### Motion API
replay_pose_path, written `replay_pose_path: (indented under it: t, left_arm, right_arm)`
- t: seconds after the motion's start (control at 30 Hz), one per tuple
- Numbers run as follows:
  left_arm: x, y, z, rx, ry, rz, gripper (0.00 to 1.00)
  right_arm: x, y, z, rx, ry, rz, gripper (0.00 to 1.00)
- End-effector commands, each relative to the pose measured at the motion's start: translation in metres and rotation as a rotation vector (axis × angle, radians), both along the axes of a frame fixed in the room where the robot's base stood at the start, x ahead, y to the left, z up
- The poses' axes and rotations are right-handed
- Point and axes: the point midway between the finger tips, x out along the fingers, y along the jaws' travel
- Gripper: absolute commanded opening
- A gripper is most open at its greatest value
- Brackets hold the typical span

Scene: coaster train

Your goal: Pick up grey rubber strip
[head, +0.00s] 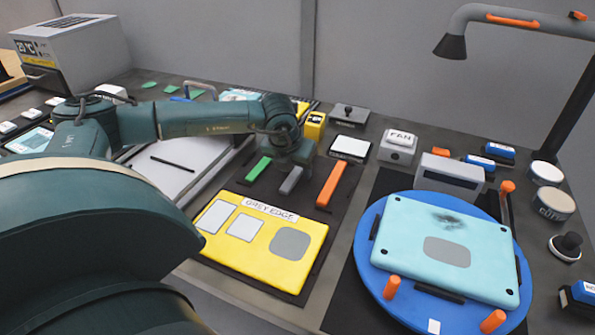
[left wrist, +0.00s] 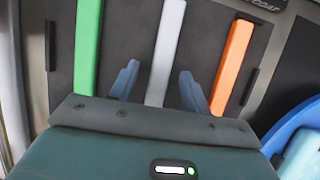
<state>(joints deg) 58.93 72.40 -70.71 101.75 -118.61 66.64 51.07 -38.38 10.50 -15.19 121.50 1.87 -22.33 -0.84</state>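The grey rubber strip (head: 291,181) lies on a dark mat between a green strip (head: 258,168) and an orange strip (head: 331,184). In the left wrist view the grey strip (left wrist: 166,52) runs up and down in the middle, between the two fingers of my left gripper (left wrist: 160,88). The fingers are apart, with a gap on each side of the strip. In the head view my left gripper (head: 290,158) is over the far part of the strip and hides that end. My right gripper is not in view.
A yellow plate labelled "GREY EDGE" (head: 252,262) lies just in front of the strips. A blue turntable (head: 368,266) with a light blue panel (head: 405,225) stands to the right. The green and orange strips lie close beside the left fingers.

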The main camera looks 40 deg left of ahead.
Motion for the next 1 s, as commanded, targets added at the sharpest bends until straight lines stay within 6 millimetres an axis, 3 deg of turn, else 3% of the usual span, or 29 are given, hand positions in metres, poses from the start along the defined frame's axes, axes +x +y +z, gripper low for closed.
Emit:
replay_pose_path:
  t: [0.57,0.83,1.0]
  left_arm:
    - [0.0,0.0,0.001,0.0,0.0,0.0,0.01]
    - [0.0,0.0,0.003,0.0,-0.001,0.001,0.0]
    - [0.001,0.0,0.023,-0.001,-0.005,0.0,0.0]
  right_arm:
    - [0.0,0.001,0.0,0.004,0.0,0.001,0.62]
    - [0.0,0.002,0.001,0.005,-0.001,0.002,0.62]
    - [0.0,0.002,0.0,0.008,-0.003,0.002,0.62]
